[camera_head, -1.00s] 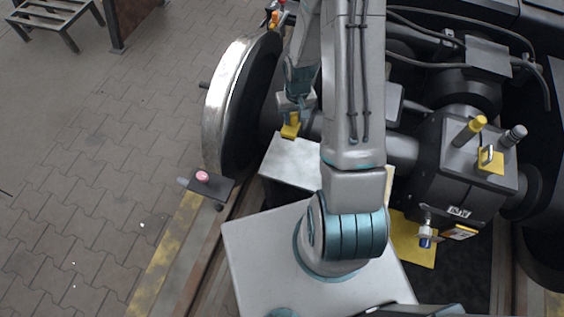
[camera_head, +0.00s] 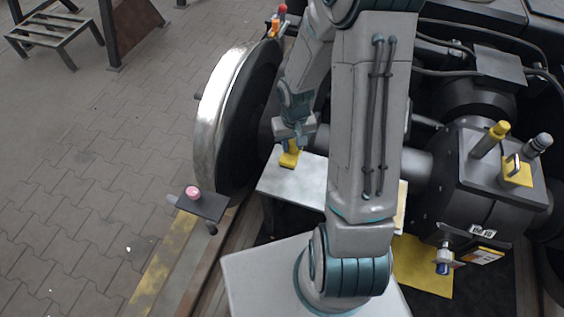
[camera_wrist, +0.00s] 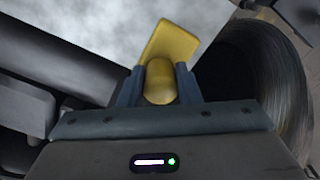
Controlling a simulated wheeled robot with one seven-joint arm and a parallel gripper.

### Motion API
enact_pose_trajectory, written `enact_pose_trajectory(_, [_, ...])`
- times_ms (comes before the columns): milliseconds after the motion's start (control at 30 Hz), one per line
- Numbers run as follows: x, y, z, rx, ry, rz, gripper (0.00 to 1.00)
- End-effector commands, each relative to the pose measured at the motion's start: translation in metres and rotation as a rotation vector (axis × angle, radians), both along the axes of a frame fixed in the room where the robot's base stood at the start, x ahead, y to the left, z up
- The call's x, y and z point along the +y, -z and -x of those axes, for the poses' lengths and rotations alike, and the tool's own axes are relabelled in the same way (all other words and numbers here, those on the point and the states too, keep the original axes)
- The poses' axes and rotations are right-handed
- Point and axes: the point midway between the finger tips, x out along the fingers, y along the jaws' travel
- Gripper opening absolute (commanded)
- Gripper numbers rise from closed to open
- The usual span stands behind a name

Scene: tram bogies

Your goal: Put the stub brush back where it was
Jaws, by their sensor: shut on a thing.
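My gripper (camera_head: 293,140) is shut on the yellow stub brush (camera_head: 289,159), a small yellow block with a rounded yellow handle. In the wrist view the handle stands between the two fingers of my gripper (camera_wrist: 160,85), and the flat block of the stub brush (camera_wrist: 172,40) lies beyond them. In the head view the block overlaps the far left part of a pale grey plate (camera_head: 298,187) next to the wheel. I cannot tell whether the block touches the plate. The brush's underside is hidden.
The large wheel (camera_head: 210,125) stands close to the left of my gripper. A dark bracket with a pink knob (camera_head: 193,193) is nearer. A gearbox (camera_head: 455,175) with a yellow handle (camera_head: 491,138) and padlock tag stands right. Paved floor (camera_head: 90,180) is open at left.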

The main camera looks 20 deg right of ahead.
Motion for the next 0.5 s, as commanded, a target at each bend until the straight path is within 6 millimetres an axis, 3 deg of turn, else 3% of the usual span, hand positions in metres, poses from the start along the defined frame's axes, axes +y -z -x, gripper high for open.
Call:
enact_pose_trajectory(33, [0.011,0.009,0.002,0.002,-0.006,0.000,0.02])
enact_pose_trajectory(200, [0.029,0.018,0.003,-0.001,-0.002,0.000,0.02])
enact_pose_trajectory(367, [0.031,0.027,0.004,0.002,0.002,0.000,0.02])
enact_pose_trajectory(500, [0.031,0.049,0.004,0.003,-0.001,0.001,0.02])
